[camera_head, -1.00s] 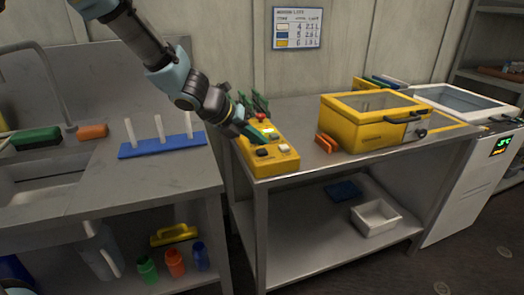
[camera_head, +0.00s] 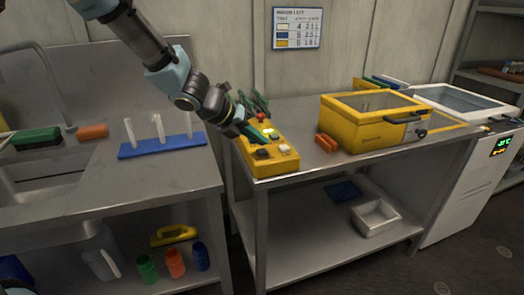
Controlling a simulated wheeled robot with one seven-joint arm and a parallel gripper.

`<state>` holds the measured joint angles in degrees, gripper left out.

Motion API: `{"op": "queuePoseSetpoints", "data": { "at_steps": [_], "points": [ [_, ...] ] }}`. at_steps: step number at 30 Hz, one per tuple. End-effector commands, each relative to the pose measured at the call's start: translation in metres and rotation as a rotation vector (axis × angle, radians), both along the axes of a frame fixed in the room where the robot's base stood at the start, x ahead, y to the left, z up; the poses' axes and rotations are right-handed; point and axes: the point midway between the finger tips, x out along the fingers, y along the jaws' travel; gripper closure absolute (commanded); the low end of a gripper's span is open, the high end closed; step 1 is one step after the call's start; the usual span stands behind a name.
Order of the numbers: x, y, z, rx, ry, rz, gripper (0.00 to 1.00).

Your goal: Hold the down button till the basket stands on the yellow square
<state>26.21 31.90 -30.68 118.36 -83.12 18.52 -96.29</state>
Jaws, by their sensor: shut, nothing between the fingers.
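A yellow control box (camera_head: 272,167) stands at the left front end of the metal table. It has a black button (camera_head: 262,154), a pale button (camera_head: 284,149), a red button (camera_head: 262,117) and a small lit yellow part. My gripper (camera_head: 262,136) is shut and empty, low over the box just behind the black and pale buttons. I cannot tell whether it touches anything. The button labels are too small to read. I cannot make out a basket for certain. A yellow-edged flat patch (camera_head: 451,126) shows partly behind the yellow glass-topped case (camera_head: 368,135).
Orange blocks (camera_head: 326,143) lie between the control box and the case. Dark green items (camera_head: 255,103) stand behind the control box. A blue rack (camera_head: 162,148) with white tubes is on the left counter. A white bin (camera_head: 376,229) sits on the lower shelf.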

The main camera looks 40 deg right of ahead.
Motion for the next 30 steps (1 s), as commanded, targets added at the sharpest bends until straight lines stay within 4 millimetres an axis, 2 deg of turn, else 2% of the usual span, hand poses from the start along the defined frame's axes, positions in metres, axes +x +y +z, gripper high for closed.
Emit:
{"op": "queuePoseSetpoints", "data": {
  "at_steps": [15,30],
  "points": [
    [-0.0001,0.0000,-0.0089,0.000,0.000,0.000,1.00],
    [0.0000,0.0000,-0.0096,0.000,0.000,0.000,1.00]
  ]
}}
